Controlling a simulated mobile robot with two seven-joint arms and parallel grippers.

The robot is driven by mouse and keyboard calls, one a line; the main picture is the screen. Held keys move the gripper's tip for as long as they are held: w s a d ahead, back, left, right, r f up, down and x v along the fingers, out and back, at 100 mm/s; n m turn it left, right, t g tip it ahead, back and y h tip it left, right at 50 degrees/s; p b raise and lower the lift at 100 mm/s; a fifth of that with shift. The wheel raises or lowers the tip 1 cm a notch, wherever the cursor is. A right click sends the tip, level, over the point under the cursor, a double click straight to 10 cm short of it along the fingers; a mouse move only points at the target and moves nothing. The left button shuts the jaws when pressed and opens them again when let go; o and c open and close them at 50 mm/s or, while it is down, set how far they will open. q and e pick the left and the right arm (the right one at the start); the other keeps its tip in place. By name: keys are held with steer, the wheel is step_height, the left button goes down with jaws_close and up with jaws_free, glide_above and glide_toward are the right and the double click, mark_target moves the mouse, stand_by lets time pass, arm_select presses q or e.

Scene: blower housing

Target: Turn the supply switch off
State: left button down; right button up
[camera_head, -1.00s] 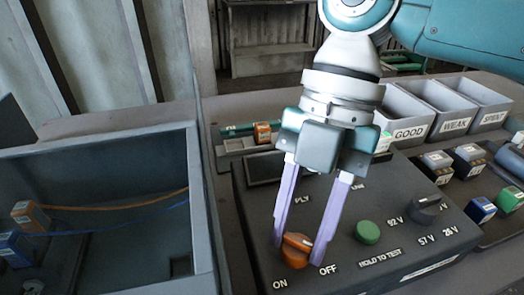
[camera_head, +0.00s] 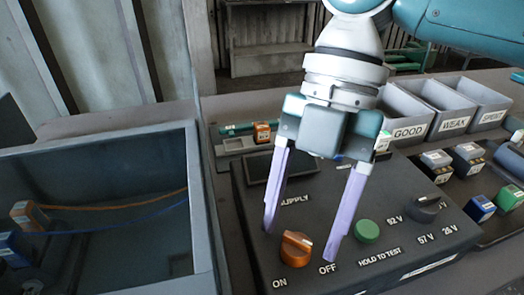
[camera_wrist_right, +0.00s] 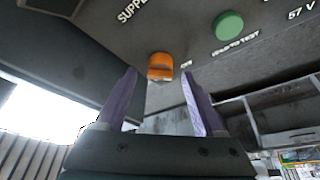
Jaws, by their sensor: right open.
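The supply switch is an orange knob (camera_head: 295,250) on the dark sloped test box (camera_head: 400,215), between the printed words ON and OFF. A pale mark shows on the right side of its raised grip, the side toward OFF. My right gripper (camera_head: 300,245) is open, its two purple fingers on either side of the knob and apart from it. In the right wrist view the knob (camera_wrist_right: 160,67) appears between and just beyond the fingertips (camera_wrist_right: 160,76). Whether the tips reach down beside the knob is hard to tell. My left gripper is not in view.
A green button (camera_head: 367,230) and a dark selector knob (camera_head: 425,208) sit to the right on the box. Grey bins (camera_head: 408,115) stand behind at the right. A grey open tray (camera_head: 200,215) with wires stands at the left.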

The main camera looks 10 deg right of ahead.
steer(key=v, duration=0.8)
steer(key=shift+r, duration=0.35)
steer(key=shift+w+d, duration=0.1)
steer(key=shift+d, duration=0.05)
